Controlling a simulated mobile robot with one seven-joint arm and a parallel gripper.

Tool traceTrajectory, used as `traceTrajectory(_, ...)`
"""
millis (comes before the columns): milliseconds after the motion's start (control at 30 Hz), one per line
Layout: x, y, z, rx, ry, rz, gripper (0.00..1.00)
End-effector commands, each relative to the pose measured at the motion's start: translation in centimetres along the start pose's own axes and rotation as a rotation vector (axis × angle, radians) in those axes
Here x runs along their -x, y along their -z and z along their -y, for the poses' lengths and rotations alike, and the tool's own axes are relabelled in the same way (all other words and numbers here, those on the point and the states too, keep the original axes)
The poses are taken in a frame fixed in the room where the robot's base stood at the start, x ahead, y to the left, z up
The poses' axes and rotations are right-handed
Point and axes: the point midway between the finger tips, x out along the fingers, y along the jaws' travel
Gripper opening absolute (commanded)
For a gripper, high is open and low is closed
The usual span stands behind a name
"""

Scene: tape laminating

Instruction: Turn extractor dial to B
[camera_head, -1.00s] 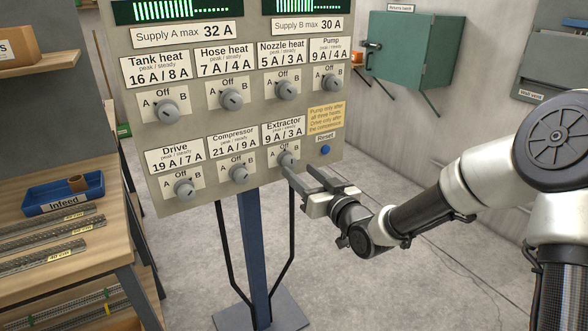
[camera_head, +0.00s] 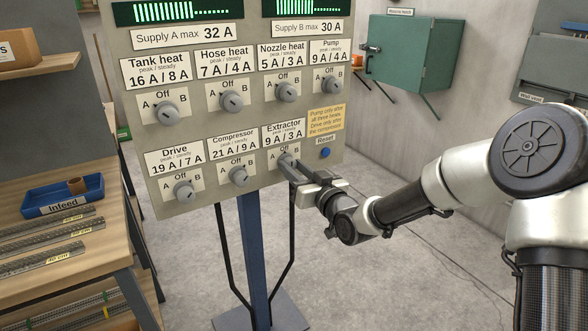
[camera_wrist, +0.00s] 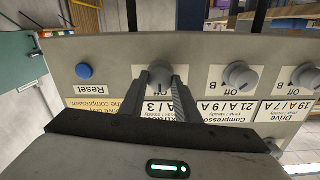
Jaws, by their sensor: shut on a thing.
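The extractor dial (camera_head: 286,160) is a grey knob at the lower right of the panel (camera_head: 205,203), under the label "Extractor 9 A / 3 A". Its plate reads A at left, Off at top and B at right, partly covered. My gripper (camera_head: 289,168) is at the dial, its fingers shut on it. The wrist view is upside down and shows the dial (camera_wrist: 160,75) between the two finger tips.
The compressor dial (camera_head: 239,175) is just left of the extractor dial. The blue Reset button (camera_head: 325,152) is close on the right. The nozzle heat dial (camera_head: 287,92) is above. The floor in front of the green cabinet (camera_head: 415,55) is clear.

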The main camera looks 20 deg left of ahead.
Motion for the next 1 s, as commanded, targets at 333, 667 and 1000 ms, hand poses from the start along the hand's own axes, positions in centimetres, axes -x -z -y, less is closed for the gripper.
traceTrajectory(333,0.03,-0.04,-0.04,-0.101,-0.001,0.002,0.07)
traceTrajectory(667,0.06,-0.02,-0.13,-0.364,-0.003,0.008,0.07)
traceTrajectory(1000,0.05,-0.03,-0.09,-0.624,-0.003,0.013,0.07)
